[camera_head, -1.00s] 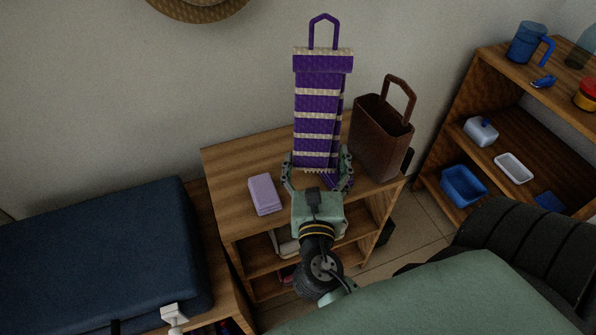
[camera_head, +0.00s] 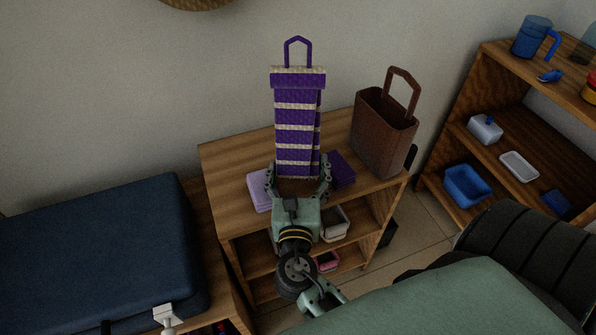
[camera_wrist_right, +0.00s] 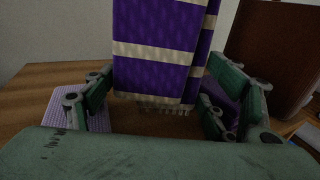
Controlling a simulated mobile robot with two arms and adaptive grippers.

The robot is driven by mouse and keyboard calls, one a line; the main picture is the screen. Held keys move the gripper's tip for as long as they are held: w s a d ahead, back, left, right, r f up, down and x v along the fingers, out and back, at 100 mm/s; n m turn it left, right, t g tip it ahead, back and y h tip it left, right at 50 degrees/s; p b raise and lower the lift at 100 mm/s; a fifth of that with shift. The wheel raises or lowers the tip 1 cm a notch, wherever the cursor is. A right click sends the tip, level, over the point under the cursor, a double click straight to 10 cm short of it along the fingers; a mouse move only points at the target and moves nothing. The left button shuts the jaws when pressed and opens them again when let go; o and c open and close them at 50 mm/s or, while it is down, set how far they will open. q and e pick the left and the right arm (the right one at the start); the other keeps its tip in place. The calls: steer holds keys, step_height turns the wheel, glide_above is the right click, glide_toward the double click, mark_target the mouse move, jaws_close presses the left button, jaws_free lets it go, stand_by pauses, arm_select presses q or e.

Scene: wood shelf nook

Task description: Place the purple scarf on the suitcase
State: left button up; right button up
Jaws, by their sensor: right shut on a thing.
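The purple scarf (camera_head: 297,128) has cream stripes and stands upright, with a purple loop at its top. My right gripper (camera_head: 298,182) is shut on its lower end, above the wooden shelf unit; the fingers lie on either side of it. In the right wrist view the scarf (camera_wrist_right: 155,45) rises between the fingers, its fringed bottom edge showing. The suitcase (camera_head: 95,240) is dark blue, closed and lies flat at the left; its left part is cut off by the picture edge. My left gripper does not show.
On the shelf unit's top (camera_head: 237,150) lie a lilac folded cloth (camera_head: 259,186) left of the gripper and a dark purple folded cloth (camera_head: 341,168) right of it. A brown bag (camera_head: 383,135) stands at the right. A second shelf (camera_head: 500,130) holds several small items.

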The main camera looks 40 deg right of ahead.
steer(key=o, duration=0.9)
steer(key=shift+f, duration=0.1)
steer(key=shift+o, duration=0.2)
